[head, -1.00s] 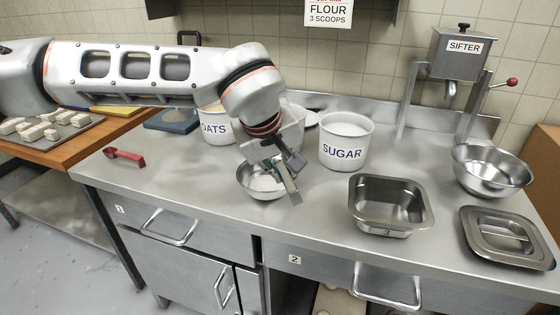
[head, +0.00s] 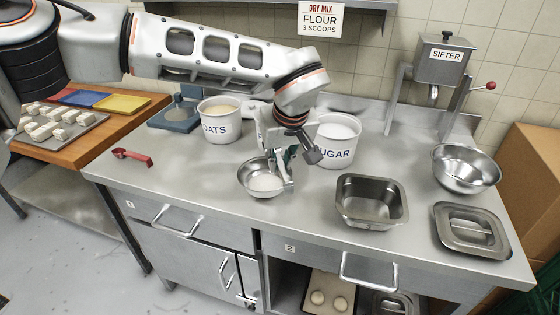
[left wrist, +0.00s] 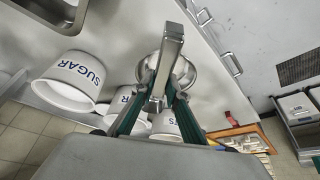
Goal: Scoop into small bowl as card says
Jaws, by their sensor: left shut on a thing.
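The small steel bowl (head: 258,184) stands on the steel counter with white powder in it. My left gripper (head: 294,158) is just above its right rim, shut on a metal scoop (left wrist: 171,48), whose straight handle shows in the left wrist view; its cup is largely hidden. I cannot tell whether the scoop holds powder. The wall card (head: 321,20) reads dry mix, flour, 3 scoops. The flour bin is mostly hidden behind my gripper; a bin with a label ending in R (left wrist: 122,104) shows in the left wrist view. My right gripper is not in view.
The oats bin (head: 220,127) and sugar bin (head: 340,150) stand behind the bowl. A steel pan (head: 371,211), a larger bowl (head: 466,177), a lid (head: 470,230) and the sifter (head: 443,62) are to the right. The front left counter is clear.

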